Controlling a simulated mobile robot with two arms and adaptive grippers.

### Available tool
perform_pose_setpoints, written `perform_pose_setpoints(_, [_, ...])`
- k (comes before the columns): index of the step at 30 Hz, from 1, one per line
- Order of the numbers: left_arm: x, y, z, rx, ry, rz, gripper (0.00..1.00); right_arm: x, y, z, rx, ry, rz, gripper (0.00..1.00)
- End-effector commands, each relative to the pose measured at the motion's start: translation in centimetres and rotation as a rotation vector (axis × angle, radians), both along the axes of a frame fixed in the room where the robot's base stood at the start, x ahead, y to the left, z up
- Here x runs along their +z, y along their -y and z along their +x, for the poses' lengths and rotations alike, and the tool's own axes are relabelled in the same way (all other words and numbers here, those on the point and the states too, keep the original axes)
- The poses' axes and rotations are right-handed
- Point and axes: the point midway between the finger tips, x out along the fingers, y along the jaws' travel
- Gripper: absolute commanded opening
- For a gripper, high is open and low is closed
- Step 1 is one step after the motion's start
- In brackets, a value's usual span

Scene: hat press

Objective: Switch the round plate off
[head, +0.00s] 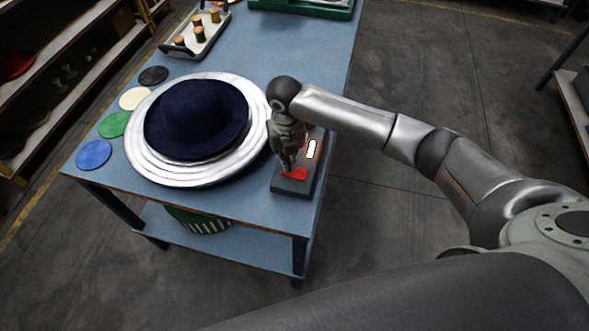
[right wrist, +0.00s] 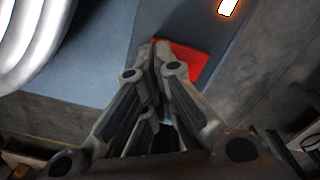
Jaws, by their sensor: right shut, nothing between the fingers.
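The round plate (head: 143,164) is a wide, silvery stepped disc on the blue table, with a dark navy hat (head: 197,117) lying on it. To its right is a dark grey switch box (head: 283,185) with a red switch piece (head: 296,173) and a glowing orange-white light (head: 311,149). My right gripper (head: 288,170) points down over the box, its fingertips at the red piece. In the right wrist view the closed fingers (right wrist: 160,52) overlap the red piece (right wrist: 190,60); whether they touch it I cannot tell. The lit light (right wrist: 228,6) shows at the top. My left gripper is out of view.
Blue (head: 93,155), green (head: 114,125), cream (head: 135,98) and black (head: 153,76) discs lie along the table's left edge. A tray (head: 190,48) with several spools stands at the back. A green-and-white striped item (head: 203,222) is on the lower shelf.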

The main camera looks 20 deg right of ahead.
Motion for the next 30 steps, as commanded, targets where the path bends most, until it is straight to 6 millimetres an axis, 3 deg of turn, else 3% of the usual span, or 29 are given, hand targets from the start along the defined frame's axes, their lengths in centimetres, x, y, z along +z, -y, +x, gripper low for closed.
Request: perform_pose_setpoints(30, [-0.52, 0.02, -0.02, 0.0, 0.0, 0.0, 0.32, -0.63, 0.0, 0.0, 0.0, 0.0, 0.0, 0.0])
